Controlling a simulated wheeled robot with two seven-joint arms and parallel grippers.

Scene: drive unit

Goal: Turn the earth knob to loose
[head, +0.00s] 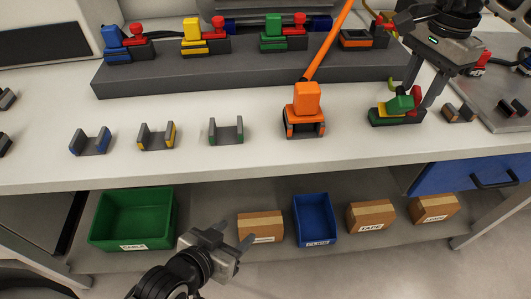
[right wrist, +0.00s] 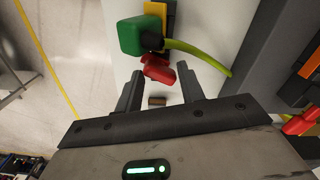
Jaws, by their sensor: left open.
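The earth connector is a green block (head: 401,104) on a green and yellow base, standing at the right of the bench top with a yellow-green cable. The right wrist view shows the green block (right wrist: 139,36) and the red knob (right wrist: 157,69) just beyond the fingertips. My right gripper (head: 416,100) reaches down over this connector with its fingers (right wrist: 160,78) spread and nothing clamped. I cannot tell whether a finger touches the knob. My left gripper (head: 232,237) is open and empty, low in front of the bench.
A grey rail (head: 150,77) at the back carries blue, yellow and green connectors with red knobs. An orange connector (head: 306,98) with an orange cable stands left of the earth connector. Several small clips (head: 157,136) stand on the bench. Bins and boxes (head: 130,218) fill the lower shelf.

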